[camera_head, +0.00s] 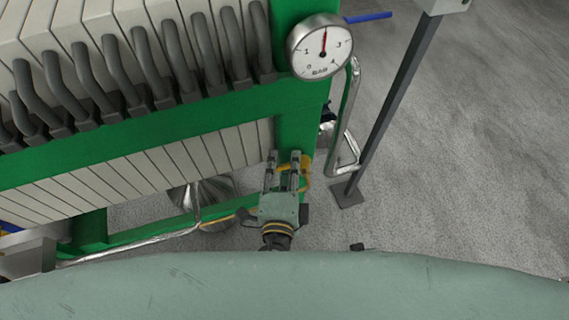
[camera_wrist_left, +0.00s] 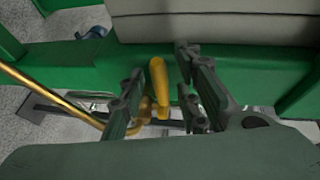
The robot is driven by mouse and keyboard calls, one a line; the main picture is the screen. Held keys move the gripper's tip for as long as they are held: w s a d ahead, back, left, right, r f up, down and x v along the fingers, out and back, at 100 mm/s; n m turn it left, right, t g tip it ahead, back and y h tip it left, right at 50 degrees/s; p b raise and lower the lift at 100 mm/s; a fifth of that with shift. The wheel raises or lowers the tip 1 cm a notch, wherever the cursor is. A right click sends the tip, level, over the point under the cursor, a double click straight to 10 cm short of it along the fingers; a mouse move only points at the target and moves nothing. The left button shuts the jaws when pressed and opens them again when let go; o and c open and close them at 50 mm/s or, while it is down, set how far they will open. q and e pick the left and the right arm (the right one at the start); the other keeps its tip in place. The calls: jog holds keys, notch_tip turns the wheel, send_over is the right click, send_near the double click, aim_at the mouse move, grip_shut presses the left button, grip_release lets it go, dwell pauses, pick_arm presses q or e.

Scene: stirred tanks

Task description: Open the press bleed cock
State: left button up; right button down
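A yellow handle (camera_wrist_left: 158,82), which looks like the press bleed cock's lever, stands in front of the green press frame in the left wrist view. In the head view yellow parts (camera_head: 304,168) show beside and behind my fingers at the foot of the green post. My left gripper (camera_head: 283,163) reaches to this spot. In the left wrist view its two fingers (camera_wrist_left: 162,72) are apart, with the yellow handle between them, nearer the left finger. I cannot tell whether that finger touches it. The valve body is mostly hidden. My right gripper is not in view.
A pressure gauge (camera_head: 320,46) sits on the green press frame (camera_head: 150,128), above a bent metal pipe (camera_head: 348,110). A blue lever (camera_head: 368,17) sticks out behind it. A dark post (camera_head: 395,95) stands right of the press. Grey floor (camera_head: 480,130) is clear farther right.

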pick_arm(q)
jog(key=shift+w, duration=0.15)
jog(key=shift+c, duration=0.5)
grip_shut()
jog(key=shift+f, duration=0.1)
